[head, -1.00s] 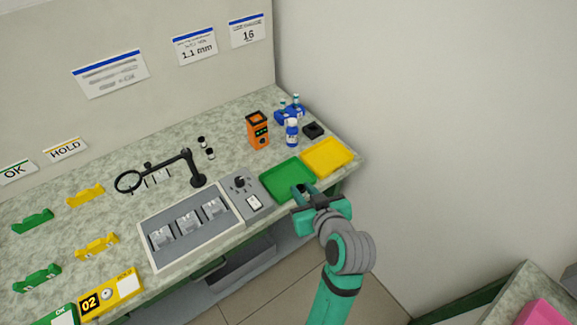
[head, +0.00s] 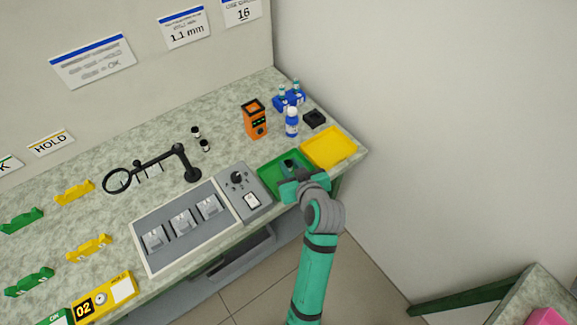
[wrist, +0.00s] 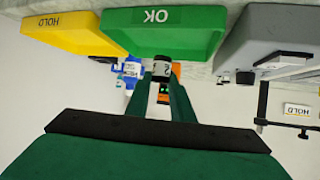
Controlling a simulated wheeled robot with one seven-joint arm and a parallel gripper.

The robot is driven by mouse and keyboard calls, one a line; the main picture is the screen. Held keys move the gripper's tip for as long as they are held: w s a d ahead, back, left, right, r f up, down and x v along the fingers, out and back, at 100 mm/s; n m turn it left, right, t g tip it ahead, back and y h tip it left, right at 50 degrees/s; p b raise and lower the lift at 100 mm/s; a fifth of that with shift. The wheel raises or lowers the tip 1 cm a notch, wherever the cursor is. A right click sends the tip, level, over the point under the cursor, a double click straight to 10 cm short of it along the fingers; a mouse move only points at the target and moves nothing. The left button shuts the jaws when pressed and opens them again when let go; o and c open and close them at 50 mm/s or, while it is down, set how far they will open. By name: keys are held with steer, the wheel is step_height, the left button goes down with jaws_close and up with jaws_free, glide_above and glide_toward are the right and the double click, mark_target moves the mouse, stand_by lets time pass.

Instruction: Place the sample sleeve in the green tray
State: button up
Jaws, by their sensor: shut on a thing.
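The green tray (head: 265,184), marked OK, lies at the bench's front edge. It also shows in the wrist view (wrist: 185,42). My gripper (head: 289,165) is over the tray's right part in the head view. In the wrist view my gripper (wrist: 162,75) is shut on a small dark cylinder with a white marked band, which I take for the sample sleeve (wrist: 161,67). The sleeve is between the fingertips, and the tray's OK wall shows beyond it.
A yellow HOLD tray (head: 330,146) adjoins on the right. A grey control box (head: 247,204) stands close on the left. Behind are an orange device (head: 254,120), a blue-white bottle (head: 291,122) and a black block (head: 314,118). A black-armed magnifier (head: 180,160) stands further left.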

steer(key=shift+w+a+f, duration=0.1)
steer(key=shift+w+f, duration=0.05)
steer(key=shift+f, duration=0.2)
steer(key=shift+w+f, duration=0.2)
steer(key=shift+f, duration=0.4)
steer(key=shift+w+f, duration=0.15)
steer(key=shift+f, duration=0.45)
steer(key=shift+a+f, duration=0.1)
steer(key=shift+f, duration=0.4)
steer(key=shift+s, duration=0.1)
steer(key=shift+f, duration=0.1)
steer(key=o, duration=1)
